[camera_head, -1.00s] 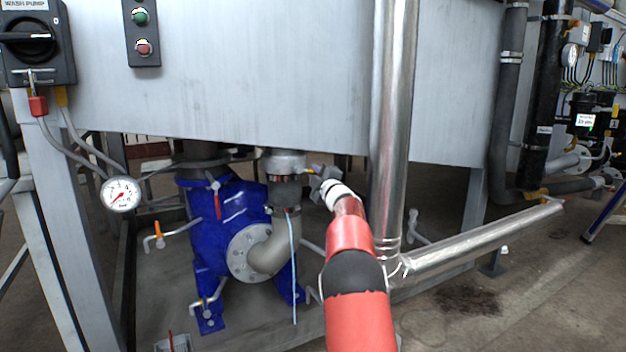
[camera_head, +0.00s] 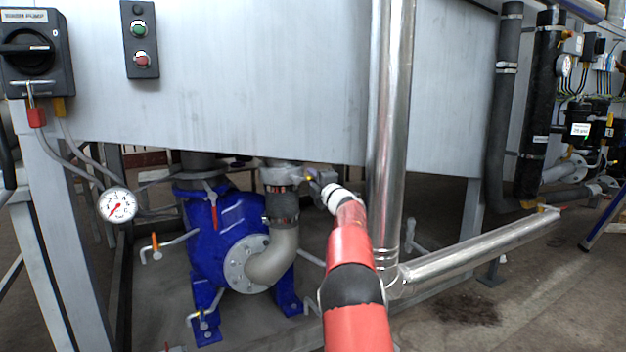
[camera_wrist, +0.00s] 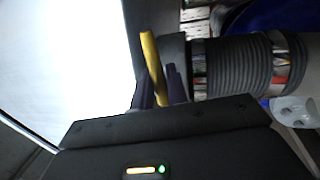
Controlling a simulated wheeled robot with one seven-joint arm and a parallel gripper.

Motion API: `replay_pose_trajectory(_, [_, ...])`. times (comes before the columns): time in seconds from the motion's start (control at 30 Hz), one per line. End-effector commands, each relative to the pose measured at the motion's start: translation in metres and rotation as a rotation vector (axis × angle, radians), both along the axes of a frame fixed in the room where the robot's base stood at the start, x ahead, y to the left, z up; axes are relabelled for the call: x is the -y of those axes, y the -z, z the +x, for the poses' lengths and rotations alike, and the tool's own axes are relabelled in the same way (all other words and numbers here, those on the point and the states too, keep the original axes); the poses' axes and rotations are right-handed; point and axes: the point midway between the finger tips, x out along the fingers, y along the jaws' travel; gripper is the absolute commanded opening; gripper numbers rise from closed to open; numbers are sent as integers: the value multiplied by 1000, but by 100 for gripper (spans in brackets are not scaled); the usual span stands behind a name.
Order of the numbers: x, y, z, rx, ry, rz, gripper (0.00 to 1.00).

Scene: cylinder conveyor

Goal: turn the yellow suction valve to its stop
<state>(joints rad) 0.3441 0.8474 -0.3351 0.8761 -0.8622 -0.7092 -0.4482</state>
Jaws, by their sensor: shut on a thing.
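The yellow suction valve handle (camera_wrist: 151,62) stands between the two dark fingers of my gripper (camera_wrist: 160,88) in the wrist view. The fingers are shut on it near its lower end. In the head view my gripper (camera_head: 320,180) is at the right side of the grey valve body (camera_head: 280,176), above the ribbed dark hose (camera_head: 283,206). Only a small bit of yellow (camera_head: 309,179) shows there; my wrist hides much of the handle.
The blue pump (camera_head: 213,235) with its grey elbow pipe (camera_head: 276,258) is below left. A shiny vertical pipe (camera_head: 390,120) stands close right of my wrist. The grey tank wall (camera_head: 250,90) hangs just above. A gauge (camera_head: 117,205) is at the left.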

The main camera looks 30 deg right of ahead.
Motion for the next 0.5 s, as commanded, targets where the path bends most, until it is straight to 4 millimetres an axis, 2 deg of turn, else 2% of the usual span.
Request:
replay_pose_trajectory(0.1, [-1, 0, 0, 0, -1, -4, 0])
replay_pose_trajectory(0.13, [-1, 0, 0, 0, -1, -4, 16])
replay_pose_trajectory(0.27, [-1, -1, 0, 0, -1, -2, 33])
replay_pose_trajectory(0.5, [0, 0, 0, 0, -1, -1, 34])
